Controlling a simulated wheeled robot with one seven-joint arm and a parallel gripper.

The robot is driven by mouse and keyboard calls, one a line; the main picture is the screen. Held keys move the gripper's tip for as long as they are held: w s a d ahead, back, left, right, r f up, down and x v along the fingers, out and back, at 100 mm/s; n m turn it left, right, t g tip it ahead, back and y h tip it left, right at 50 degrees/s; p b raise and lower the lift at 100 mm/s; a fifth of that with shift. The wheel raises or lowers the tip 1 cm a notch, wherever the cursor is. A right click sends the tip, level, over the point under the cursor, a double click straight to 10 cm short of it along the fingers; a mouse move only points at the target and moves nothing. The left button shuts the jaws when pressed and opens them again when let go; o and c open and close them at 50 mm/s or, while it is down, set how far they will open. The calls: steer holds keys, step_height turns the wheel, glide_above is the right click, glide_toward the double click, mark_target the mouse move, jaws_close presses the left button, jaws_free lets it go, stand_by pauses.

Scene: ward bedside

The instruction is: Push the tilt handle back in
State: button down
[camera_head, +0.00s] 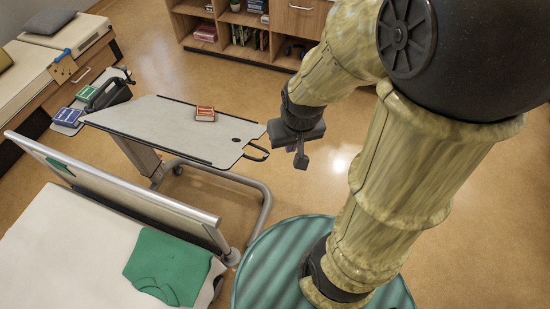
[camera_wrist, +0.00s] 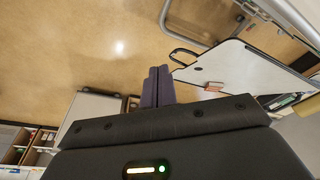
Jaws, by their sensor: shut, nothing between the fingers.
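The tilt handle (camera_head: 258,153) is a thin black loop sticking out from the right end of the grey overbed table top (camera_head: 170,128). In the wrist view the loop (camera_wrist: 183,52) shows just right of and beyond my fingertips, at the near corner of the table top (camera_wrist: 245,66). My gripper (camera_head: 301,160) hangs to the right of the handle in the head view, apart from it. Its two purple-grey fingers (camera_wrist: 158,86) are together in the wrist view, with nothing between them. In the head view the fingers are small and partly dark.
A red box (camera_head: 205,114) lies on the table top. Blue (camera_head: 68,116) and green (camera_head: 86,93) boxes and a black holder (camera_head: 108,94) are at its left end. The bed's rail (camera_head: 120,180) runs in front. A shelf (camera_head: 240,38) stands behind; the floor between is clear.

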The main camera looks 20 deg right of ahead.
steer(key=w+d+f+m+g+y+b, duration=0.1)
steer(key=d+f+m+g+y+b, duration=0.2)
steer(key=f+m, duration=0.45)
steer(key=w+d+f+m+g+y+b, duration=0.15)
steer(key=f+m+y, duration=0.35)
steer(key=f, duration=0.5)
steer(key=w+d+f+m+t+y+b, duration=0.4)
steer(key=d+f+m+t, duration=0.4)
steer(key=m+t, duration=0.2)
steer(key=shift+w+f+m+y, duration=0.15)
steer(key=shift+w+m+y, duration=0.5)
steer(key=shift+y, duration=0.25)
steer(key=p+x, duration=0.1)
steer(key=x, duration=1.3)
steer(key=shift+p, duration=0.3)
